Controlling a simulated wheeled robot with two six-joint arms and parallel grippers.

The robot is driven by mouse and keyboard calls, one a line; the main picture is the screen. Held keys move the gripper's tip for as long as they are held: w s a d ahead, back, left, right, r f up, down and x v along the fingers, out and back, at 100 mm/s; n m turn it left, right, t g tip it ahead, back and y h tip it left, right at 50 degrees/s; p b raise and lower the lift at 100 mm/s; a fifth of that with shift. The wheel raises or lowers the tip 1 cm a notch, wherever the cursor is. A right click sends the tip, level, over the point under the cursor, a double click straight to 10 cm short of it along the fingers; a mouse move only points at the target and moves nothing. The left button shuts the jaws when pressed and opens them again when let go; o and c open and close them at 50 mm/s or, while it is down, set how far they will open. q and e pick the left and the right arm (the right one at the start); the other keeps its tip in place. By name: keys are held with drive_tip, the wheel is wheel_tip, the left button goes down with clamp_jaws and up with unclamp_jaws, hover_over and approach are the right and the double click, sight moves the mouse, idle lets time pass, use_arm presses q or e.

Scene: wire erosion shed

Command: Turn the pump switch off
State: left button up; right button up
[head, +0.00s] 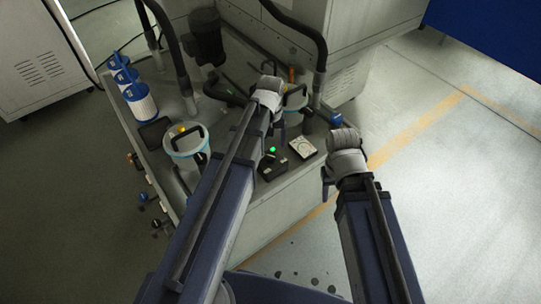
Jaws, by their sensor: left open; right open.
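A dark switch box (271,167) with a lit green lamp (271,150) sits near the front of the grey pump unit's top; I take it for the pump switch, but its lever or knob position cannot be made out. My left gripper (268,132) is open, just above and behind the box in the picture; its wrist hides much of its fingers. I cannot tell whether it touches the box. My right gripper (328,182) is open, empty and apart from the box, to its right, near the unit's front right edge.
A pale box with a dial (303,147) stands right of the switch box. The floor at right is clear.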

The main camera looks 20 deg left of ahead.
sight(270, 156)
use_arm(q)
wheel_tip(270, 156, down, 7)
drive_tip(key=b, duration=0.6)
drive_tip(key=shift+r, duration=0.15)
clamp_jaws()
idle(0.4)
drive_tip(key=m, duration=1.1)
drive_tip(key=shift+m, duration=0.6)
